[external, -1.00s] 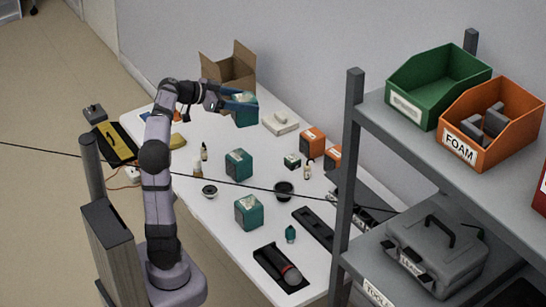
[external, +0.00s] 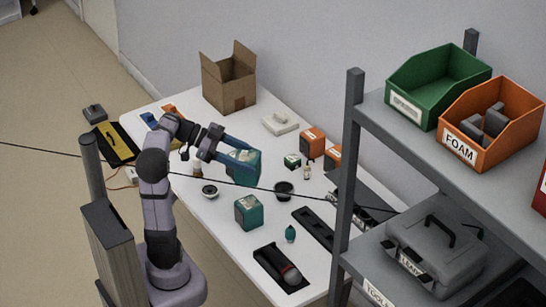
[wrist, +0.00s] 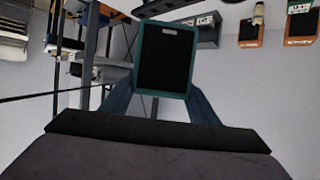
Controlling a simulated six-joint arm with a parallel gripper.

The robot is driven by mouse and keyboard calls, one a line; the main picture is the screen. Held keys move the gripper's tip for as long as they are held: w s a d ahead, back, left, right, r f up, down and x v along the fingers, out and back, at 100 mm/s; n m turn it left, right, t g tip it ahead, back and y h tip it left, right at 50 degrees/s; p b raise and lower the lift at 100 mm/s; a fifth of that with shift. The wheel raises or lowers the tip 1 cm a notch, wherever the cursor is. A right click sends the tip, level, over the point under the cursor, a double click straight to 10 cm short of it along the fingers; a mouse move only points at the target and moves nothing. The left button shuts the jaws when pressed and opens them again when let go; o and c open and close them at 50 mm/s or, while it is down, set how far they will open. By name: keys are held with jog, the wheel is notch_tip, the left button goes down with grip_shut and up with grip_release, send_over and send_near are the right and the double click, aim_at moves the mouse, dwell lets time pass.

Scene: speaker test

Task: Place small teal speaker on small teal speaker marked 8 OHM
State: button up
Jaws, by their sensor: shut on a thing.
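My gripper (external: 232,153) is shut on a teal speaker (external: 245,168), holding it above the middle of the table. In the wrist view the held speaker (wrist: 138,58) sits between my two blue fingers, a black face with a small pale label towards the camera. A second teal speaker (external: 248,213) stands on the table nearer the front, apart from the held one. A further teal speaker, seen earlier at mid-table, is hidden behind the held one. I cannot tell whether they touch. The markings are too small to read, so I cannot tell which is marked 8 OHM.
On the white table (external: 215,235), a dark round cup (external: 284,190) and a small round part (external: 209,191) lie near the held speaker. An open cardboard box (external: 229,80) stands at the back. A grey shelf (external: 352,180) rises at right. A thin dark cable crosses the external view.

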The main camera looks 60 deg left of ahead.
jog(key=shift+f, duration=4.65)
jog(key=shift+f+b, duration=0.2)
jog(key=shift+b, duration=0.25)
jog(key=o, duration=1.5)
jog(key=shift+r, duration=0.15)
jog(key=shift+r+p, duration=0.15)
jog(key=shift+p, duration=0.3)
jog(key=b+v, duration=0.1)
jog(key=v, duration=1.1)
jog(key=shift+d, duration=0.15)
